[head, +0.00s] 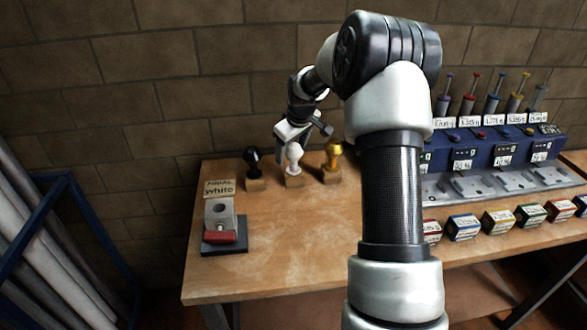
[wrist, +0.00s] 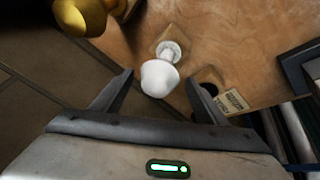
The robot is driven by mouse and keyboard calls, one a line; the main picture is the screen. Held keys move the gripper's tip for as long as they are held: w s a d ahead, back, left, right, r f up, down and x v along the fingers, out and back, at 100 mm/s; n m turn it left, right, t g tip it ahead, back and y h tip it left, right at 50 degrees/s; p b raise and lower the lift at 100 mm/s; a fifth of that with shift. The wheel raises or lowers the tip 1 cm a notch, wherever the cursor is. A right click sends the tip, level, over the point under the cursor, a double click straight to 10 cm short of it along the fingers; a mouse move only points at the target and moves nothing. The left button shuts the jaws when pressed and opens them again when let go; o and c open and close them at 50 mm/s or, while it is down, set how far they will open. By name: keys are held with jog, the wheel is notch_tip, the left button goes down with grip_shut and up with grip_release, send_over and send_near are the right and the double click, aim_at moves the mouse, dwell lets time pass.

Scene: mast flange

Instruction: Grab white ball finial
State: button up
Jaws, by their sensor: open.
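The white ball finial (head: 294,157) stands on a small wooden block at the back of the wooden table, between a black finial (head: 252,160) and a gold finial (head: 332,154). In the wrist view the white finial (wrist: 159,77) lies between the two fingers, near their tips. My gripper (wrist: 160,82) is open, with a finger on either side of the finial and a visible gap to each. In the head view my gripper (head: 294,138) is right at the white finial and partly overlaps it.
The gold finial (wrist: 82,14) is close at upper left in the wrist view; the black one is partly behind the right finger. A vise-like fixture with a "white" sign (head: 220,187) stands at the table's left. A blue rack (head: 485,150) and several coloured boxes are at right.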

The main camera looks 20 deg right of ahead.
aim_at(294, 163)
jog(key=x, duration=0.5)
jog(key=shift+s+d+f, duration=0.1)
jog(key=shift+d+f, duration=0.05)
jog(key=shift+d, duration=0.1)
jog(key=shift+c, duration=0.4)
jog(key=c, duration=1.1)
